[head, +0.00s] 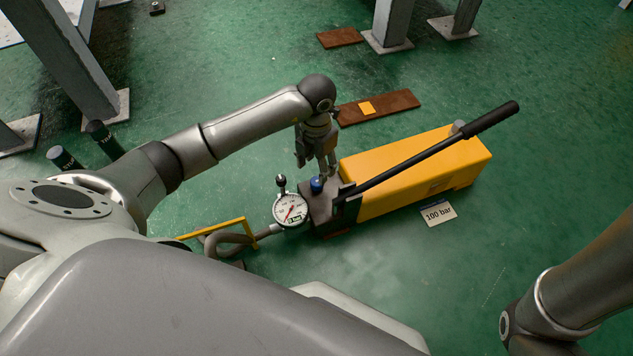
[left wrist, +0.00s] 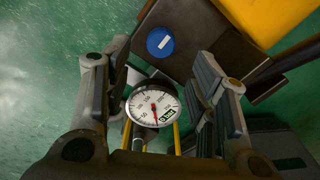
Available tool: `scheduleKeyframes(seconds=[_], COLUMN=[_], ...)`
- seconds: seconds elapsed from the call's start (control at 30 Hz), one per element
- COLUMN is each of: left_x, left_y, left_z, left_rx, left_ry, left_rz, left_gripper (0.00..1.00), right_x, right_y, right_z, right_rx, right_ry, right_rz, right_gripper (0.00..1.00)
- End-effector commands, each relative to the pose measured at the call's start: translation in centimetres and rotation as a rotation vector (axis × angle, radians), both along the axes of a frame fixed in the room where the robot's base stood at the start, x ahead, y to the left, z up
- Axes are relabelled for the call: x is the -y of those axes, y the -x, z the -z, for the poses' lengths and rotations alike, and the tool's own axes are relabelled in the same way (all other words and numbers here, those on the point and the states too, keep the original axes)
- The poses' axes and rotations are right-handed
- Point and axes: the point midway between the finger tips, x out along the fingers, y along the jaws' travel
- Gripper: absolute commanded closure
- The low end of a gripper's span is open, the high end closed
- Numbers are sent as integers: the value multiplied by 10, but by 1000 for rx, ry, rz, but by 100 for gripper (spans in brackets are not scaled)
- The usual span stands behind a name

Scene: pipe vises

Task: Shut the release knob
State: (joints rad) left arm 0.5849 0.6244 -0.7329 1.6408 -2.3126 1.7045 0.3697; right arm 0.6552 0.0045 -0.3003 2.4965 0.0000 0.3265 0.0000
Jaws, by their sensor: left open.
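The release knob (head: 316,183) is a blue round cap on the dark block at the front of the yellow hand pump (head: 410,172). In the left wrist view the knob (left wrist: 160,42) shows a short white line across its top, slanted. My left gripper (head: 317,167) points down just above the knob, with its fingers apart and nothing between them. In the left wrist view the open fingers (left wrist: 155,72) stand to either side, with the knob between and beyond them. A dial gauge (head: 291,210) with a red needle sits beside the block. My right gripper is out of view.
The pump's long black lever (head: 440,145) slants up to the right above the yellow body. A "100 bar" card (head: 438,213) lies on the green floor. A hose (head: 228,240) and yellow frame are left of the gauge. Rusty plates (head: 378,107) lie behind.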

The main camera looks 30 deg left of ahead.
Motion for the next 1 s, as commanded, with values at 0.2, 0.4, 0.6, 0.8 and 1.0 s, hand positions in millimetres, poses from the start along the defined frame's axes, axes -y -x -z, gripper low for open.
scheduleKeyframes(seconds=[0.2,0.4,0.6,0.8,1.0], left_x=[1,1,1,1,1], left_y=[0,0,0,0,0], left_z=[42,61,67,67,67], left_rx=[-1,0,1,1,0], left_ry=[2,2,2,2,2], left_rz=[-1,0,0,0,0], left_gripper=[47,47,47,47,65], right_x=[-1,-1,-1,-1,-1], right_y=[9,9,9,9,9], right_z=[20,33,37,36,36], right_rx=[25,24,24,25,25], right_ry=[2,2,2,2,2], right_rz=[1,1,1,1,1], right_gripper=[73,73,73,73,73])
